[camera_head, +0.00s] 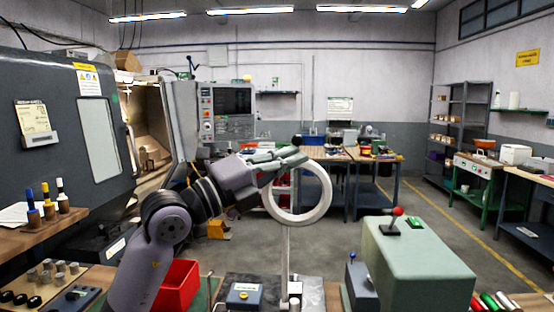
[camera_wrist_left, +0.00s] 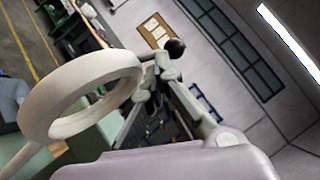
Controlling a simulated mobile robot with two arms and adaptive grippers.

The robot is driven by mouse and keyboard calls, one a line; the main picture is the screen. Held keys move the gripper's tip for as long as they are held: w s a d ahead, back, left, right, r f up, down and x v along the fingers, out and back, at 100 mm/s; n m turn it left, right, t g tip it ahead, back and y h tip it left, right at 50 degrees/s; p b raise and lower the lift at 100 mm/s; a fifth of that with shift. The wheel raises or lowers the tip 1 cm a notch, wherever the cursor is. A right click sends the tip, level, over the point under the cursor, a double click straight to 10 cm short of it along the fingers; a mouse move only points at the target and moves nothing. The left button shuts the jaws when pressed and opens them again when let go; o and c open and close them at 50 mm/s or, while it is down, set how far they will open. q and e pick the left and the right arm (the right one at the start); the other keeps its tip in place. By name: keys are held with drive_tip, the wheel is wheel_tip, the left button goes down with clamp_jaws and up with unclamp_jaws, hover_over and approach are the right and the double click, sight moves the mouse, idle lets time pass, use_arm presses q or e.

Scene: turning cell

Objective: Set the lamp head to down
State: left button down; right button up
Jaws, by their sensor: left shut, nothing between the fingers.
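The lamp head is a pale ring (camera_head: 327,192) on a thin upright post (camera_head: 285,250), in the middle of the head view. Its open face is turned towards the head camera. In the left wrist view the ring (camera_wrist_left: 75,72) is large at the left. A small dark ball knob (camera_head: 297,140) shows just above the ring's top; it also shows in the wrist view (camera_wrist_left: 175,48), close to the fingertips. My left gripper (camera_head: 300,158) is shut and empty at the ring's top; I cannot tell whether it touches ring or knob. My right gripper is not in view.
A green-grey box with a red-knobbed lever (camera_head: 420,260) stands right of the post. A red bin (camera_head: 178,287) and a grey box with a yellow button (camera_head: 244,295) are at the front. The lathe (camera_head: 60,110) fills the left. Floor behind right is clear.

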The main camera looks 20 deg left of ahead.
use_arm(q)
drive_tip(key=shift+w+a+r, duration=0.2)
drive_tip(key=shift+w+r, duration=0.05)
drive_tip(key=shift+w, duration=0.2)
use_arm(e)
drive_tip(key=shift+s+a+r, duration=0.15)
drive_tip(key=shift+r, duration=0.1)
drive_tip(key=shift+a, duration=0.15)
use_arm(q)
drive_tip(key=shift+w+a+r+p, duration=0.15)
drive_tip(key=shift+w+a+p, duration=0.05)
drive_tip(key=shift+w+p, duration=0.2)
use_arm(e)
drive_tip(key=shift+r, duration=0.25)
